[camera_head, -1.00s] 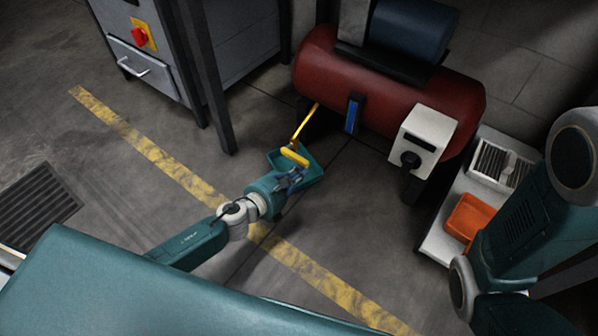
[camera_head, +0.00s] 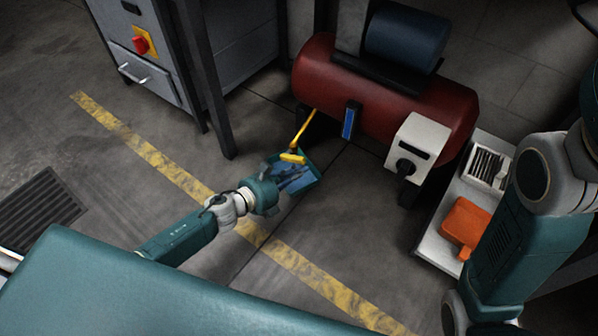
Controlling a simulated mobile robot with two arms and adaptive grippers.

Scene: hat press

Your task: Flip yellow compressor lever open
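The yellow lever (camera_head: 298,133) runs down from the left underside of the red compressor tank (camera_head: 385,90). Its yellow handle (camera_head: 292,158) is at the lower end.
A white switch box with a black knob (camera_head: 416,141) is on the compressor's right front. A pale low shelf (camera_head: 436,246) holds an orange bin (camera_head: 466,222). A grey cabinet (camera_head: 142,70) and dark post stand at the left. The floor around the yellow line is clear.

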